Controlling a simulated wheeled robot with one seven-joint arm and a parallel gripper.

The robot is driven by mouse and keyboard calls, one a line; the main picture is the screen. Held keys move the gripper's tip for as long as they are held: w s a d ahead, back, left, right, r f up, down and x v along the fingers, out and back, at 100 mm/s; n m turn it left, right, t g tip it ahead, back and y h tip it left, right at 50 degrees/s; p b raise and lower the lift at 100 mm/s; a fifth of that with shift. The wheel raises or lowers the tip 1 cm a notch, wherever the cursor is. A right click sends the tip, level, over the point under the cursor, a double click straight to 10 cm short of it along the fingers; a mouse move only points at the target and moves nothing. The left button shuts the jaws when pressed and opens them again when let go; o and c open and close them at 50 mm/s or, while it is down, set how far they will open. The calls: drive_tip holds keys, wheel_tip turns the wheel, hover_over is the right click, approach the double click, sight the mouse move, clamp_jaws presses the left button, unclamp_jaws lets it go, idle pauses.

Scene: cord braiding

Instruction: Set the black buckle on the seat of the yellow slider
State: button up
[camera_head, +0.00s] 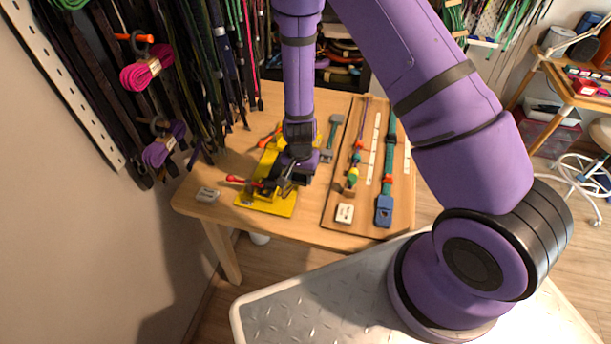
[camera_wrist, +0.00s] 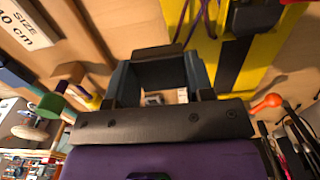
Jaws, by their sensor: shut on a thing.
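My gripper (camera_head: 286,184) hangs low over the yellow slider (camera_head: 280,208) in the head view. In the wrist view my gripper (camera_wrist: 159,80) is shut on a dark piece, the black buckle (camera_wrist: 156,52), which spans between the fingertips. In the head view the buckle cannot be told apart from the dark fingers. The slider also shows in the wrist view (camera_wrist: 264,47), to the right of the held buckle, with a dark strip along it. The seat is not clearly seen; my gripper and wrist hide part of the slider. I cannot tell whether the buckle touches it.
A red-tipped lever (camera_head: 236,179) sticks out left of the slider. A grey buckle (camera_head: 207,195) lies near the table's left corner. Straps hang behind.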

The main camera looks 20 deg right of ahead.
drive_tip(key=shift+w+a, duration=0.95)
drive_tip(key=shift+a, duration=0.4)
drive_tip(key=shift+w+a, duration=1)
drive_tip(key=shift+a, duration=0.3)
drive_tip(key=shift+w+a, duration=0.95)
drive_tip(key=shift+a, duration=0.4)
drive_tip(key=shift+w+d, duration=1.7)
drive_tip(key=shift+w, duration=0.65)
drive_tip(key=shift+w+d, duration=1.7)
drive_tip(key=shift+w, duration=0.6)
drive_tip(key=shift+w+d, duration=1.7)
drive_tip(key=shift+w, duration=0.65)
drive_tip(key=shift+f, duration=1.2)
